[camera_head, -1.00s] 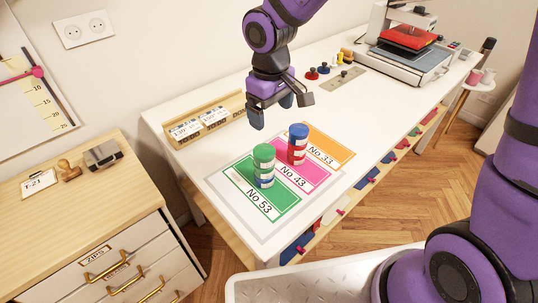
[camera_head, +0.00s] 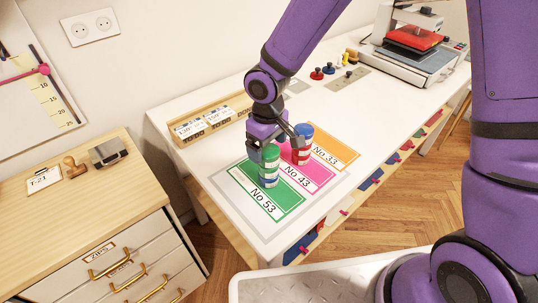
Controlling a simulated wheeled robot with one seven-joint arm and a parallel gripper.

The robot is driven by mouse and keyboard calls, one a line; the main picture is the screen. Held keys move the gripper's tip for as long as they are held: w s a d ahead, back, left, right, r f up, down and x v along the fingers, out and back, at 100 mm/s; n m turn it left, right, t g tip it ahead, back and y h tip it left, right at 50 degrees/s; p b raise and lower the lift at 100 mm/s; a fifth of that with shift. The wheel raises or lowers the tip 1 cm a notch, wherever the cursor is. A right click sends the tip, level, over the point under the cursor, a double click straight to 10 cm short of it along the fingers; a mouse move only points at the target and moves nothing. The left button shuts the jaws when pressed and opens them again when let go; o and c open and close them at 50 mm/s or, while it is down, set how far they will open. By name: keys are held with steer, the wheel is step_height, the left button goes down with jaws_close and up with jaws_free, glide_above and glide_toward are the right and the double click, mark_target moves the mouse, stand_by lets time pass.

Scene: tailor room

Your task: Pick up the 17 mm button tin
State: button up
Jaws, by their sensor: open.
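Two short stacks of round tins stand on the coloured cards; their size labels are too small to read, so I cannot tell which tin is the 17 mm one. The left stack has a green tin (camera_head: 270,155) on top and stands on the green No 53 card (camera_head: 243,188). The other stack has a blue-lidded top (camera_head: 304,131) over red and white bands and stands on the pink No 43 card (camera_head: 318,176). My gripper (camera_head: 276,146) is open and low at the green tin's top, one finger at its left, the other between the stacks. Contact cannot be told.
An orange No 33 card (camera_head: 338,151) lies bare beside the stacks. A wooden box (camera_head: 240,101) with labelled compartments stands behind. Stamps (camera_head: 317,73) and a press (camera_head: 408,52) are farther right. The white table's (camera_head: 168,112) front edge is close to the cards.

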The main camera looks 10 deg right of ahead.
steer(key=shift+f, duration=1.35)
steer(key=shift+c, duration=0.4)
steer(key=c, duration=1)
steer(key=shift+r, duration=0.1)
